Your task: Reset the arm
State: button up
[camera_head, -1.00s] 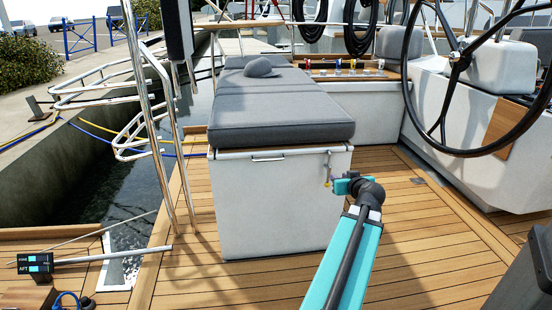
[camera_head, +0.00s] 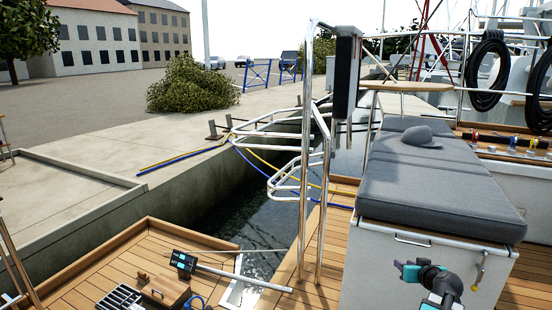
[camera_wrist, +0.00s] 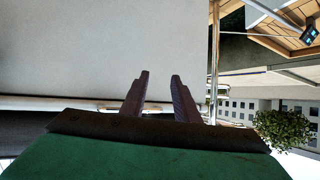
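My gripper (camera_wrist: 158,88) shows in the wrist view with its two dark fingers apart and nothing between them. Behind the fingers is the pale front of the cockpit locker (camera_wrist: 110,45), seen upside down. In the head view, my arm (camera_head: 440,283) shows only at the lower right, as a black joint and teal parts before the locker front (camera_head: 375,270). Much of the arm is below the frame.
Grey cushions (camera_head: 430,195) with a grey cap (camera_head: 424,137) top the locker. A steel rail (camera_head: 304,160) stands left of it, beside open water (camera_head: 235,195). A wooden box lid (camera_head: 165,290) and a dark grille (camera_head: 118,298) lie on the lower-left deck. Winch handles (camera_head: 505,143) sit at right.

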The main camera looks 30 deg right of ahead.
jog(key=w+a+f+n+y+p, duration=0.1)
jog(key=w+a+f+y+p, duration=0.2)
jog(key=a, duration=0.4)
jog(key=w+a+f+n+g+y+p, duration=0.1)
jog(key=w+a+n+p, duration=0.1)
jog(key=w+a, duration=0.45)
jog(key=w+a+f+n+y+p, duration=0.1)
jog(key=w+a+f+p, duration=0.15)
jog(key=a, duration=0.65)
jog(key=a+f+n+g+y+p, duration=0.2)
jog(key=a+f+p, duration=0.15)
jog(key=a, duration=0.75)
jog(key=a+f+n+g+y+p, duration=0.15)
jog(key=a+p, duration=0.25)
jog(key=a, duration=0.6)
jog(key=s+a+f+n+g+p, duration=0.1)
jog(key=s+a+f+g+p, duration=0.25)
jog(key=s+a, duration=0.5)
jog(key=s+a+f+n+g+p, duration=0.1)
jog(key=s+a+f+g+p, duration=0.2)
jog(key=s+a, duration=0.5)
jog(key=s+d+m+g+h+p, duration=0.2)
jog(key=s+g, duration=0.3)
jog(key=s, duration=0.8)
jog(key=shift+s+r+m+h+p, duration=0.15)
jog(key=shift+s+m+h+p, duration=0.25)
jog(key=shift+m, duration=0.35)
